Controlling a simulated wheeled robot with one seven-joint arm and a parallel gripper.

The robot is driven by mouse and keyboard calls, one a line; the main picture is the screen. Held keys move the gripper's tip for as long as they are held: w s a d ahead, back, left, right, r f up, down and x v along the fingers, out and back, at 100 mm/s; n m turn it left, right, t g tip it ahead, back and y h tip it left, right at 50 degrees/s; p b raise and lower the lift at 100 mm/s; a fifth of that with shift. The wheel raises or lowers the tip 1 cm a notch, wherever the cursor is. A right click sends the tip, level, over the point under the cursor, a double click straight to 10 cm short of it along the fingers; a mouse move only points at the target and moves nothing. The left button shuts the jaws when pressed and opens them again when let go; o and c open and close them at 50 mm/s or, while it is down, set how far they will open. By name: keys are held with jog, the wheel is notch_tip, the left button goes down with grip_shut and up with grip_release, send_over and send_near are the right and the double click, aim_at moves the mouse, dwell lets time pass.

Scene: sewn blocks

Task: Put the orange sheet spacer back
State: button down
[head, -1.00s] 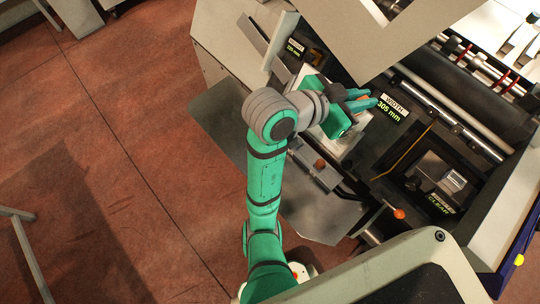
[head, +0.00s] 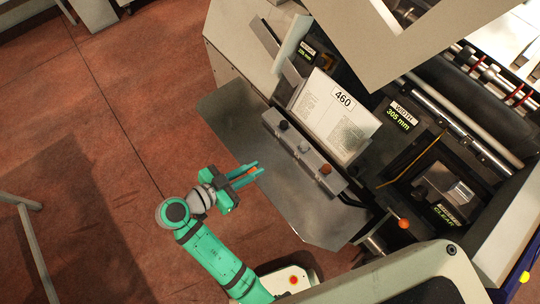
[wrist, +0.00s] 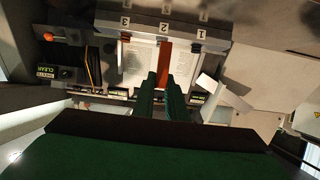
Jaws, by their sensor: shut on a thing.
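A white paper stack marked 460 (head: 338,112) stands behind the bar. The grey plate (head: 250,130) juts out in front. An orange-tipped lever (head: 403,223) and the CLEAR unit (head: 445,190) are at right. The red floor (head: 110,130) is open at left.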

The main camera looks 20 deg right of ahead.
jog(key=w+d+f, duration=0.4)
jog(key=w+f, duration=0.1)
jog(key=w+d+f, duration=0.4)
jog(key=w+d, duration=0.1)
jog(key=shift+f, duration=0.4)
jog(key=shift+w+f, duration=0.1)
jog(key=shift+f, duration=1.45)
jog(key=shift+f, duration=0.1)
jog(key=c, duration=1.8)
grip_release()
jog(key=shift+o, duration=0.2)
